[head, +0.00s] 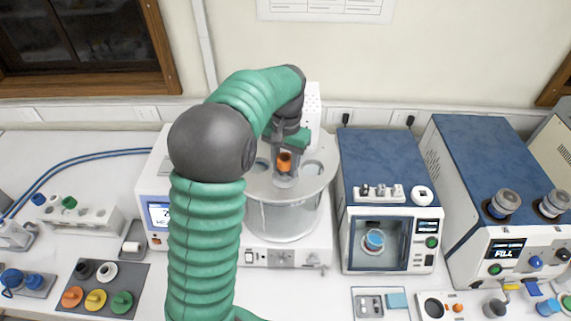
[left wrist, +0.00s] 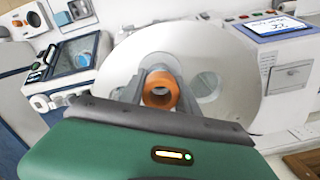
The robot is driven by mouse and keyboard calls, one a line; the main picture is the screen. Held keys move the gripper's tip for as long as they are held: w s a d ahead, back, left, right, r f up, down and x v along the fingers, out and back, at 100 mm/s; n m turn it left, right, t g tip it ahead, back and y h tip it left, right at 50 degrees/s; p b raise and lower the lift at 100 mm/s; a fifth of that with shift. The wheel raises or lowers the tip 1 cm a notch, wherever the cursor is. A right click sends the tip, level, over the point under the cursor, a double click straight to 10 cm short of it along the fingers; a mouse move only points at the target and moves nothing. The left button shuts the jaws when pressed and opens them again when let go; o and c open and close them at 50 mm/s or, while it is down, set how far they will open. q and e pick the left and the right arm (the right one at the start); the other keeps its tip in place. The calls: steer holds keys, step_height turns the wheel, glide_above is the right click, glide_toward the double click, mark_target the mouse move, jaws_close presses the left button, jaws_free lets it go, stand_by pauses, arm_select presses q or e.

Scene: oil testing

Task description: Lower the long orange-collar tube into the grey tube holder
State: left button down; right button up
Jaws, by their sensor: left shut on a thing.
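The tube's orange collar (head: 284,163) shows in the head view above the round pale grey plate (head: 318,183) of the glass bath. My left gripper (head: 286,152) points down from above, shut on the tube at its collar. In the left wrist view the collar (left wrist: 160,91) sits between the two grey fingers of the left gripper (left wrist: 161,80), its open top facing the camera. The plate (left wrist: 130,60) has round openings beside the tube. The tube's lower part is hidden, so I cannot tell how deep it reaches. No separate grey tube holder is clear. My right gripper is not in view.
A blue-topped machine with a window (head: 385,165) stands right of the bath, with another blue-topped machine (head: 480,150) beyond. At left are a pale rack (head: 95,218) and a dark mat (head: 130,275) with coloured caps. The wall is close behind.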

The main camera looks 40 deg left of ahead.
arm_select(q)
steer(key=shift+f+b, duration=0.4)
steer(key=shift+f, duration=0.4)
steer(key=c, duration=1.2)
jaws_free()
steer(key=shift+o, duration=0.2)
steer(key=shift+r, duration=0.1)
steer(key=r+p, duration=1)
steer(key=r, duration=0.1)
steer(key=shift+w+a, duration=0.1)
steer(key=shift+w, duration=0.15)
